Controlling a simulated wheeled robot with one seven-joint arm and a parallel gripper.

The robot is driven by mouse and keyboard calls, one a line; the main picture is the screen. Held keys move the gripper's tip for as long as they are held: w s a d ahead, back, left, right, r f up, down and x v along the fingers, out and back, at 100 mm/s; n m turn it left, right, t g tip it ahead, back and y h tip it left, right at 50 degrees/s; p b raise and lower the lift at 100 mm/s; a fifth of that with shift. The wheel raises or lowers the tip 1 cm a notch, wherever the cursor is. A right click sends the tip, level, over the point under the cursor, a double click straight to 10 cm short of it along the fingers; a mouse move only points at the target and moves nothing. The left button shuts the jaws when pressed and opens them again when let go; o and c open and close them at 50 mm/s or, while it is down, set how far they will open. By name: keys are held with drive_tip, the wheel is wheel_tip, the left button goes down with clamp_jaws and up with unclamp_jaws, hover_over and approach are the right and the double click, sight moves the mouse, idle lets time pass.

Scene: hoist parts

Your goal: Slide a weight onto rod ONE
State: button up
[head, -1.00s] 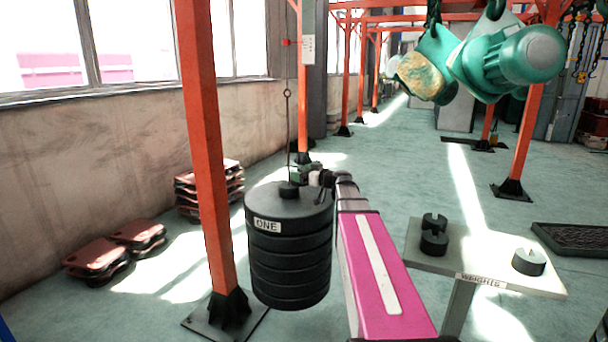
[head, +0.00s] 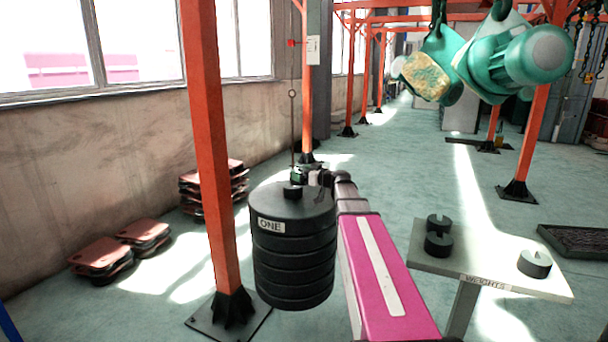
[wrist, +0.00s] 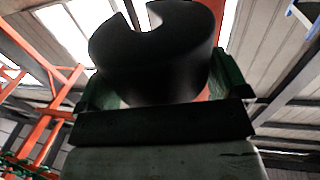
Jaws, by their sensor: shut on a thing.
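Rod ONE (head: 293,140) is a thin upright rod with a ring at its top. It rises from a stack of large black discs (head: 293,250) labelled ONE, with a small black piece (head: 292,190) at its foot. My gripper (head: 304,173) is just behind the stack's top, close to the rod. In the wrist view my gripper (wrist: 165,90) is shut on a black slotted weight (wrist: 155,60), its slot opening toward the upper left. I cannot pick out the held weight clearly in the head view, nor tell whether the rod is in its slot.
A pale table (head: 510,278) marked WEIGHTS at right bears black slotted weights, two at its left and one (head: 535,263) at its right. An orange post (head: 212,150) stands left of the stack. A green hoist (head: 510,60) hangs at upper right.

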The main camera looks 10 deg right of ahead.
sight(299, 169)
drive_tip(key=shift+w+a, duration=0.3)
drive_tip(key=shift+w, duration=0.55)
drive_tip(key=shift+w+a, duration=0.35)
drive_tip(key=shift+w, duration=0.5)
drive_tip(key=shift+w+a, duration=0.3)
drive_tip(key=shift+w, duration=0.55)
drive_tip(key=shift+w+a, duration=0.1)
drive_tip(key=shift+w, duration=0.2)
drive_tip(key=shift+f, duration=0.9)
drive_tip(key=shift+f, duration=0.7)
drive_tip(key=shift+r, duration=0.1)
drive_tip(key=o, duration=1.5)
